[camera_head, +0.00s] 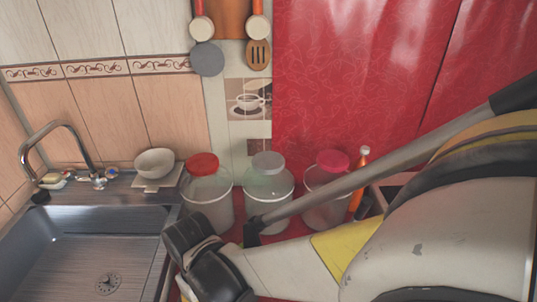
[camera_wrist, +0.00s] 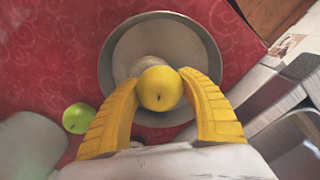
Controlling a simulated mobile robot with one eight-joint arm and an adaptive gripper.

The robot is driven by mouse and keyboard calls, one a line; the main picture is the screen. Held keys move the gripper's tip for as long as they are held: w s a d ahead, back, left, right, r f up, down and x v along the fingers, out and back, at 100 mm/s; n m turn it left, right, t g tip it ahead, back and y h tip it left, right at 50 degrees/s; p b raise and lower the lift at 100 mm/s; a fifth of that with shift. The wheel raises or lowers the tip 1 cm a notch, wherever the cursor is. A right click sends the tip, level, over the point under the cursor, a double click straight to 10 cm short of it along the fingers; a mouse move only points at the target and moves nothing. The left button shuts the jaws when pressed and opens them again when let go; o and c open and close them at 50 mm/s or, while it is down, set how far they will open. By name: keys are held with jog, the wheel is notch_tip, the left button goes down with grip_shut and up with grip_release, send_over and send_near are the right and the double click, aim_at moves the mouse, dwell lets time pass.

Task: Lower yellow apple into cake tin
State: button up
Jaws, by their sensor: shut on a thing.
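In the wrist view, the yellow apple (camera_wrist: 160,89) is held between the two yellow fingers of my gripper (camera_wrist: 162,92). My gripper is shut on it. The round metal cake tin (camera_wrist: 109,62) is under the apple, on the red patterned oilcloth. The apple overlaps the tin's lower middle part in the picture. A pale rounded thing in the tin shows partly behind the apple; I cannot tell what it is. I cannot tell the apple's height above the tin floor. In the head view my arm hides the apple, the tin and my fingertips.
A green apple (camera_wrist: 78,118) lies on the oilcloth left of the tin. In the head view, several lidded jars, one with a red lid (camera_head: 202,164), stand along the wall. A sink (camera_head: 85,260) is at left, with a white bowl (camera_head: 155,162) behind it.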

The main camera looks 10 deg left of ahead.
jog(key=shift+f+b, duration=0.35)
jog(key=shift+f, duration=0.15)
dwell(0.3)
jog(key=o, duration=1.3)
jog(key=shift+o, duration=0.2)
jog(key=shift+r, duration=0.1)
jog(key=shift+s+r, duration=0.1)
jog(key=shift+r, duration=3.9)
